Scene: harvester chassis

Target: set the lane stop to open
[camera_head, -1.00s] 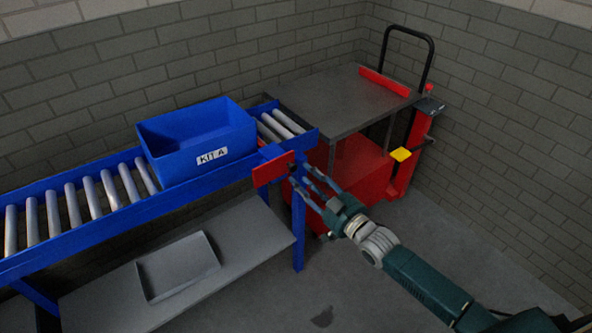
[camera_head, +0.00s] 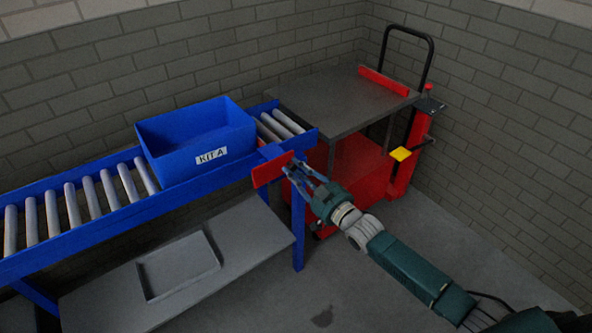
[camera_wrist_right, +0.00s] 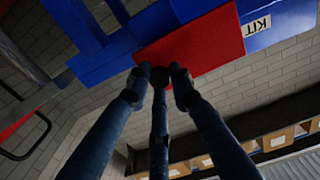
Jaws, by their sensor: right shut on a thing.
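The lane stop is a red plate (camera_head: 271,170) on the near side rail at the right end of the blue roller lane (camera_head: 100,215). It also shows in the right wrist view (camera_wrist_right: 212,48), with a dark round part (camera_wrist_right: 160,76) at its lower left. My right gripper (camera_head: 290,170) is at the plate's right edge. In the wrist view its fingers (camera_wrist_right: 162,78) are closed together around that dark part, which they partly hide. A blue bin (camera_head: 180,165) labelled KIT A stands on the rollers just left of the stop. My left gripper is not in view.
A cart with a grey top (camera_head: 335,97), red body and black handle (camera_head: 428,50) stands at the lane's right end. A grey shelf with a shallow tray (camera_head: 178,266) is below the lane. Brick walls close the back and right. Floor in front is clear.

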